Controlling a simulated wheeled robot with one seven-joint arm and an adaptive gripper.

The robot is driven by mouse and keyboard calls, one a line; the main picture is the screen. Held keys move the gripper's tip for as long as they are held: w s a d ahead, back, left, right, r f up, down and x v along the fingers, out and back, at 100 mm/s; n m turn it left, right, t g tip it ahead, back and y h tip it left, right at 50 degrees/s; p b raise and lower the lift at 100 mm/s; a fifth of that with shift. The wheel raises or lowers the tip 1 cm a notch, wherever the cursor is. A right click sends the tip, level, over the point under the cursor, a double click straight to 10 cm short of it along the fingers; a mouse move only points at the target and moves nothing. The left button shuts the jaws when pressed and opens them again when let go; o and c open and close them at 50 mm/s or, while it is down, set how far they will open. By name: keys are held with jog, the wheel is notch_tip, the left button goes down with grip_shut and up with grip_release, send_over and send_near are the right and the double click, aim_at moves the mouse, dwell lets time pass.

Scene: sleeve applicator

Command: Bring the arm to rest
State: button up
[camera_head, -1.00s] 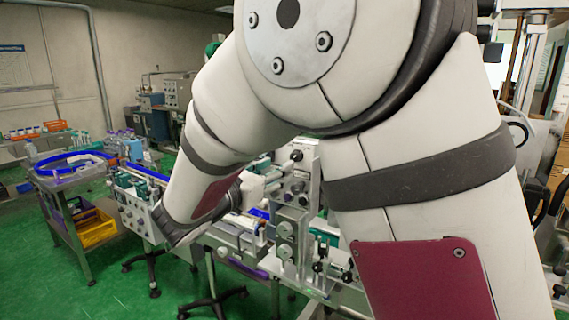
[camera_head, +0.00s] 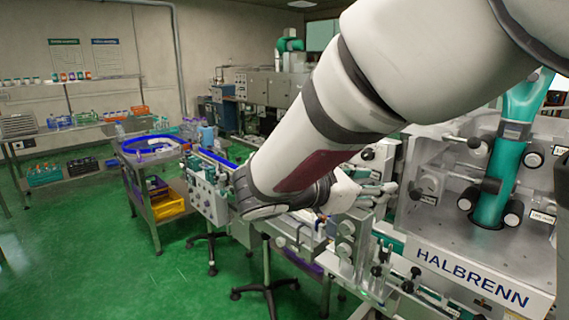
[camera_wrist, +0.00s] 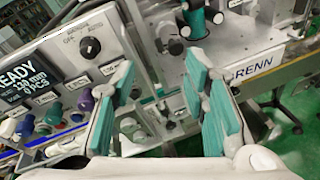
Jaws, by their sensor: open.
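My arm crosses the head view from the upper right down to the machine line. My gripper (camera_head: 378,192) shows there beyond my forearm, pale and partly hidden by it. In the wrist view my gripper (camera_wrist: 160,105) has two teal-padded fingers standing well apart, with nothing between them. Beyond the fingers is the sleeve applicator's panel (camera_wrist: 62,28), with a black knob (camera_wrist: 90,47) and a display reading READY (camera_wrist: 25,75). I cannot tell how close the fingers are to the panel.
The machine's HALBRENN plate (camera_head: 470,277) and teal column (camera_head: 497,180) stand at right. A conveyor (camera_head: 300,232) runs below my forearm. A cart (camera_head: 150,200) with a blue-rimmed tray (camera_head: 152,146) and yellow bin (camera_head: 167,204) stands left. Green floor (camera_head: 110,275) is open at front left.

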jog(key=s+d+f+m+g+y, duration=0.25)
jog(key=s+d+m, duration=0.2)
jog(key=s, duration=0.25)
jog(key=s+d+f+m+g+y, duration=0.1)
jog(key=s+d+m+g+y, duration=0.2)
jog(key=s+m, duration=0.3)
jog(key=s+a+m+t+y, duration=0.3)
jog(key=s+a+m+y, duration=0.4)
jog(key=s+m, duration=0.3)
jog(key=shift+s+f+y, duration=0.15)
jog(key=shift+y, duration=0.3)
